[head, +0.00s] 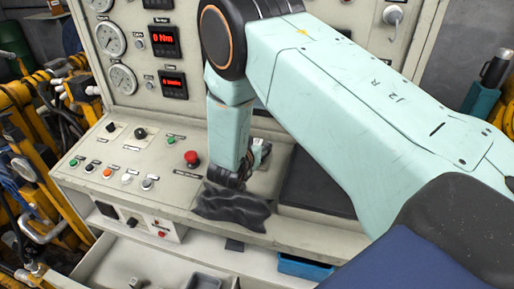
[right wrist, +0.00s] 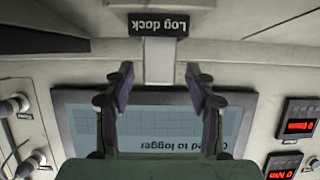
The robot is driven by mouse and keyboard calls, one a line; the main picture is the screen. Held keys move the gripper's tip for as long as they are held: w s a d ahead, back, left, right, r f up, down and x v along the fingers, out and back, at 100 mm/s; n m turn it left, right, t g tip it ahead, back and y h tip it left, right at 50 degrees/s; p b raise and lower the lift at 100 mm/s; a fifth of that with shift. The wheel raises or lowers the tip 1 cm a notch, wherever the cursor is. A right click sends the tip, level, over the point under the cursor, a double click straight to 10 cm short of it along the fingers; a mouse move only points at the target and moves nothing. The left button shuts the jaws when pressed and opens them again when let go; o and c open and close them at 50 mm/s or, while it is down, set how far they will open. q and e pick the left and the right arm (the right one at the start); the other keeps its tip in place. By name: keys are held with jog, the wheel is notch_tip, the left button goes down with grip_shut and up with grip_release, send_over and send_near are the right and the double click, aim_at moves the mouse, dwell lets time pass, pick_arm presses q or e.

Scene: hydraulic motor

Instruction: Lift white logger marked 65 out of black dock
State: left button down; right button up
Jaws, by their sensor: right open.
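A plain white block, which looks like the logger (right wrist: 158,62), stands against the black dock (right wrist: 158,24) labelled "Log dock" in the right wrist view, which is upside down. No 65 can be read on it. My right gripper (right wrist: 158,74) is open, its two fingers apart on either side of the logger's line, with a gap on each side. I cannot tell how far the fingertips are from it. In the head view my right arm hides the logger and dock. My left gripper is not in view.
A screen (right wrist: 80,118) with logger text lies behind the fingers. Red-lit displays (head: 163,40) and gauges (head: 122,79) fill the panel. A red mushroom button (head: 192,158) and a dark crumpled cloth (head: 232,208) are on the desk near my arm. An open drawer (head: 125,262) sits below.

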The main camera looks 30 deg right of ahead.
jog(key=shift+s, duration=0.1)
jog(key=shift+c, duration=0.9)
grip_shut()
jog(key=shift+r, duration=0.15)
